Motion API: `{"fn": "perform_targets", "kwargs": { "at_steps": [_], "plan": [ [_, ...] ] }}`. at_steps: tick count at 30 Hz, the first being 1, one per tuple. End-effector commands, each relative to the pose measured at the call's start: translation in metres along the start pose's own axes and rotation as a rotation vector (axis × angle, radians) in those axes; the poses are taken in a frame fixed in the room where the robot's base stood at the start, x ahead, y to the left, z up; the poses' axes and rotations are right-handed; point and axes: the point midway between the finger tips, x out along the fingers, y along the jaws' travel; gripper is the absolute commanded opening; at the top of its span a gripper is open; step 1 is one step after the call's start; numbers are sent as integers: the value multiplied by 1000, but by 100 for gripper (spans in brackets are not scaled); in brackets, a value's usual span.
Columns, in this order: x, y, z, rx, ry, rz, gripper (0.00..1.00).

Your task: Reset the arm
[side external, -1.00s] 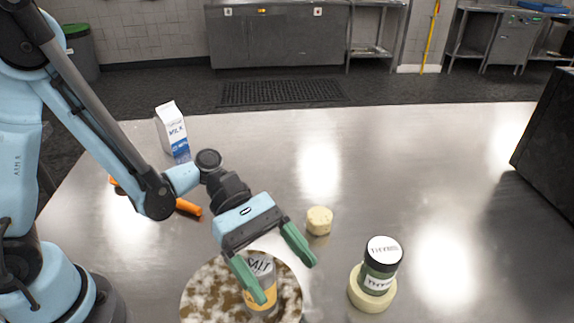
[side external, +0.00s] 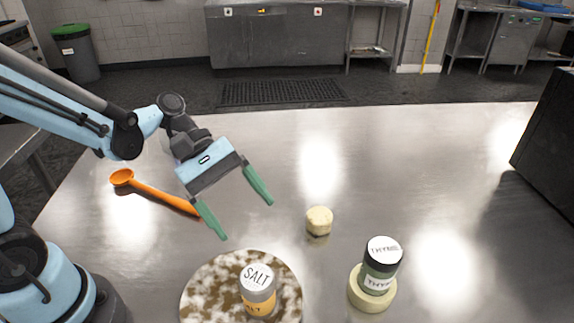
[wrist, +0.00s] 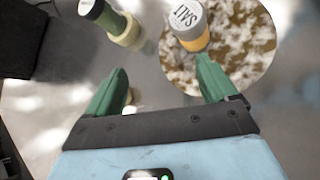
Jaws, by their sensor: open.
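My gripper (side external: 248,208) is open and empty above the steel table, its green fingers spread apart. It hangs behind and to the left of the salt shaker in the side view, clear of it. The salt shaker (side external: 257,291) has a white lid and a yellow-orange body and stands upright on a brown and white mottled round board (side external: 205,287). In the wrist view the salt shaker (wrist: 190,28) is ahead of the fingers (wrist: 158,88).
A thyme shaker (side external: 381,262) stands on a pale round base (side external: 358,292). A small pale cylinder (side external: 319,220) and an orange spoon (side external: 150,191) lie on the table (side external: 450,180). A dark box (side external: 550,140) stands at right. The table's middle right is clear.

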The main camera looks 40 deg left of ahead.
Motion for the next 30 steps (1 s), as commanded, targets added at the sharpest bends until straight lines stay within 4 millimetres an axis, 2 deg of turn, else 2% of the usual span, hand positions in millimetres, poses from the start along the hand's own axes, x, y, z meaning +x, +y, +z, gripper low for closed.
{"fn": "perform_targets", "kwargs": {
  "at_steps": [8, 12, 18, 24, 30],
  "plan": [
    [-32, -8, -29, 515, 464, -40, 86],
    [-58, -13, -42, 804, 688, -138, 86],
    [-92, -16, -51, 1152, 930, -316, 86],
    [-107, -15, -52, 1308, 1028, -416, 86],
    [-108, -15, -52, 1315, 1032, -421, 86]
  ]
}}
